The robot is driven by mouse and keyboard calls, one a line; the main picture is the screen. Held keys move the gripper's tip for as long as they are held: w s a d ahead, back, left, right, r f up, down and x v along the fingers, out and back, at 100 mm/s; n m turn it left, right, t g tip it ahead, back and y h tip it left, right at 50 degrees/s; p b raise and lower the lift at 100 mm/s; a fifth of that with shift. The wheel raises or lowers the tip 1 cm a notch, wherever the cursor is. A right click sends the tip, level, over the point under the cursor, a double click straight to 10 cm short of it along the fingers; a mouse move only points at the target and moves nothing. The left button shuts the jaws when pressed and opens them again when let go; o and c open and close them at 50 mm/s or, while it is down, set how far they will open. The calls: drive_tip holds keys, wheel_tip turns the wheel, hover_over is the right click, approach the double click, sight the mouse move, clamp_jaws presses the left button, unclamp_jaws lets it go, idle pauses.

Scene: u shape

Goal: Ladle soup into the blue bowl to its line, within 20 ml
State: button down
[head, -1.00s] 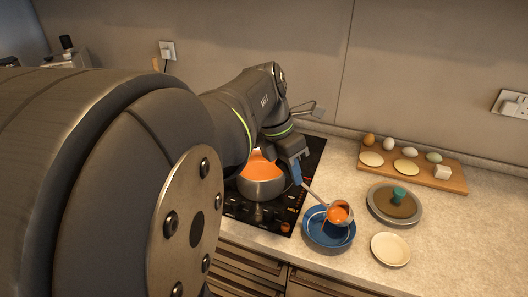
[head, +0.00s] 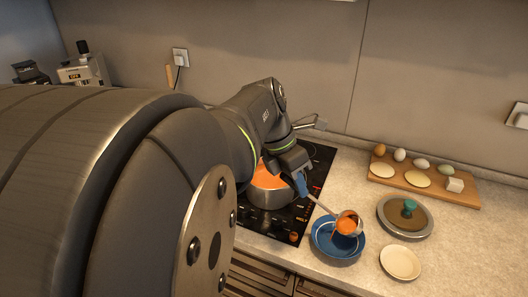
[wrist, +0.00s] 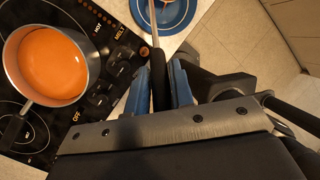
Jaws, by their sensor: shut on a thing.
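My gripper (head: 302,184) is shut on the ladle's dark handle; its blue fingers (wrist: 160,88) clasp the handle in the wrist view. The ladle (head: 328,209) slants down to the right, and its cup holds orange soup (head: 346,226). The cup is above the right rear part of the blue bowl (head: 322,247). The bowl sits on the counter and shows partly at the top of the wrist view (wrist: 188,14). Its line and the soup level inside cannot be made out. The pot (head: 268,198) of orange soup stands on the hob, partly hidden by my arm; it is clear in the wrist view (wrist: 50,64).
The black hob (head: 318,160) lies left of the bowl. A wooden board (head: 464,195) with several eggs is behind. The front right counter is clear.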

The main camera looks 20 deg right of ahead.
drive_tip(key=shift+w+a+f+g+h+p, duration=0.15)
drive_tip(key=shift+a+f+h+p, duration=0.05)
drive_tip(key=shift+a+f+h, duration=0.65)
drive_tip(key=shift+w+a+f+g+h+p, duration=0.1)
drive_tip(key=shift+a+f+g+h+p, duration=0.05)
drive_tip(key=shift+a+f+h, duration=0.7)
idle(2.0)
drive_tip(key=shift+w+a+f+h, duration=0.1)
drive_tip(key=shift+a+f+h, duration=0.5)
drive_tip(key=shift+a+f, duration=0.35)
idle(1.0)
drive_tip(key=shift+a+f+h, duration=0.3)
drive_tip(key=shift+f+h, duration=0.15)
drive_tip(key=shift+f, duration=0.3)
drive_tip(key=shift+a+f+h, duration=0.3)
drive_tip(key=shift+f+h, duration=0.15)
drive_tip(key=shift+f, duration=0.25)
idle(0.9)
